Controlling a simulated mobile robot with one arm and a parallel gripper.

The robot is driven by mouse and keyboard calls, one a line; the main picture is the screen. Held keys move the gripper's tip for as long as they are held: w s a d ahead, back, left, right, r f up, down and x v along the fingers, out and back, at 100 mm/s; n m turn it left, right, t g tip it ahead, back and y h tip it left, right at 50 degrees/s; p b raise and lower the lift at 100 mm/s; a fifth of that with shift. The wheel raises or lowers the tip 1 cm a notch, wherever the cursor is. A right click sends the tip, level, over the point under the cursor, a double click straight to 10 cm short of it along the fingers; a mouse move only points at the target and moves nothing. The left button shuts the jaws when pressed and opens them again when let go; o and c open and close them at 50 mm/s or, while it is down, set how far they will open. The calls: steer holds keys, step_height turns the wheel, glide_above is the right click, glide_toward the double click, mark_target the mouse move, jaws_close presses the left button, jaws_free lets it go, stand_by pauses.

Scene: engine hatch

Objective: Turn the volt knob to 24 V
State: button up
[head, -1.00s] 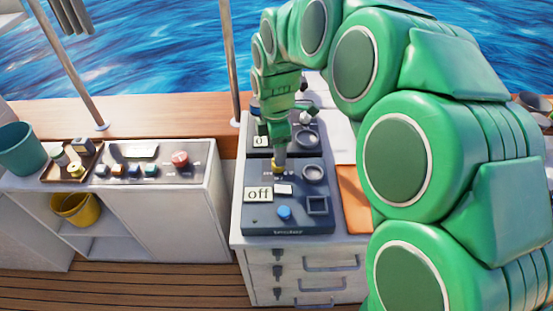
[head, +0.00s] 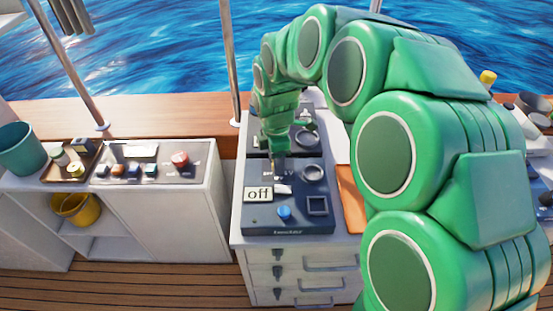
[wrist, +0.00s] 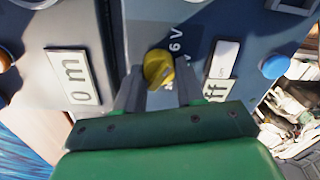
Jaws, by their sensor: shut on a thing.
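The yellow volt knob (wrist: 158,68) sits on the dark panel (head: 243,226), with "6 V" lettering beside it in the wrist view. My gripper (wrist: 158,88) is shut on the knob, one finger on each side. In the head view my gripper (head: 277,165) reaches down to the upper left part of the panel and mostly hides the knob. A sign reading "off" (head: 258,195) stands just below it. The knob's pointer and most of its scale marks are too small or hidden to read.
A blue button (head: 284,212), a round dial (head: 312,173) and a square frame (head: 317,205) share the panel. A second dark panel lies behind, partly hidden by my arm. Another console with a red button (head: 180,159) stands to the left.

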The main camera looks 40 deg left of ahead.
steer(key=shift+w+m, duration=0.1)
steer(key=shift+m, duration=0.6)
steer(key=shift+c, duration=0.2)
steer(key=m, duration=0.4)
steer(key=shift+w+m, duration=0.15)
steer(key=shift+m, duration=0.25)
steer(key=m, duration=0.5)
steer(key=shift+w+y, duration=0.1)
steer(key=shift+y, duration=0.2)
steer(key=m, duration=0.6)
steer(key=shift+m, duration=0.4)
steer(key=m, duration=0.5)
steer(key=shift+d+y, duration=0.15)
steer(key=shift+y, duration=0.15)
steer(key=shift+m, duration=0.4)
